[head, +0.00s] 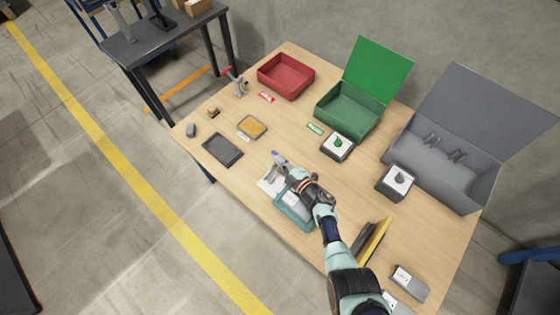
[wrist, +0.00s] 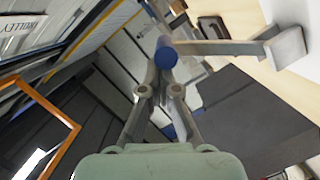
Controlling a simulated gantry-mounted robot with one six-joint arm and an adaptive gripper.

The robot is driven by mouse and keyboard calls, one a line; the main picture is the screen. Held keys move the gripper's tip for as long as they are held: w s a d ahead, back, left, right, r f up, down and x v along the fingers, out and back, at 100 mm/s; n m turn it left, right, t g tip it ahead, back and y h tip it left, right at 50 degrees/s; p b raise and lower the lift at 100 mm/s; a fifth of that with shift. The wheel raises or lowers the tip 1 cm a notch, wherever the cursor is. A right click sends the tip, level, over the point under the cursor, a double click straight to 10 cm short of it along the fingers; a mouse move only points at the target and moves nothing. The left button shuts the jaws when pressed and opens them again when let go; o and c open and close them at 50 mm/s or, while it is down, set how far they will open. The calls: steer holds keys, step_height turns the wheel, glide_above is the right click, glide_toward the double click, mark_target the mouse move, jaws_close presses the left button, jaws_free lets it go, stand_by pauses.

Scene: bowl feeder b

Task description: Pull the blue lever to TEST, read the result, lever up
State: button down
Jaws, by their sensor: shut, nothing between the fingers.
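The blue-tipped lever (head: 276,155) stands up on a grey bracket over a white plate (head: 266,186), beside a teal box (head: 283,214) in the middle of the table. In the wrist view, its round blue knob (wrist: 166,54) lies at my fingertips, and its grey arm (wrist: 228,47) runs right to a block. My gripper (head: 284,171) is close beside the lever; in the wrist view its fingers (wrist: 165,68) are shut with nothing between them. I cannot tell whether they touch the knob. The TEST marking and any result are not readable.
A red bin (head: 286,91), a green lidded box (head: 350,120) and a large grey lidded box (head: 440,175) line the back.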

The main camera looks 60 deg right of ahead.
steer(key=s+a+r+p, duration=0.4)
steer(key=s+p, duration=0.3)
steer(key=s, duration=0.2)
steer(key=shift+a+r+p, duration=0.3)
steer(key=shift+a+p, duration=0.1)
steer(key=shift+a, duration=0.25)
steer(key=shift+s, duration=0.1)
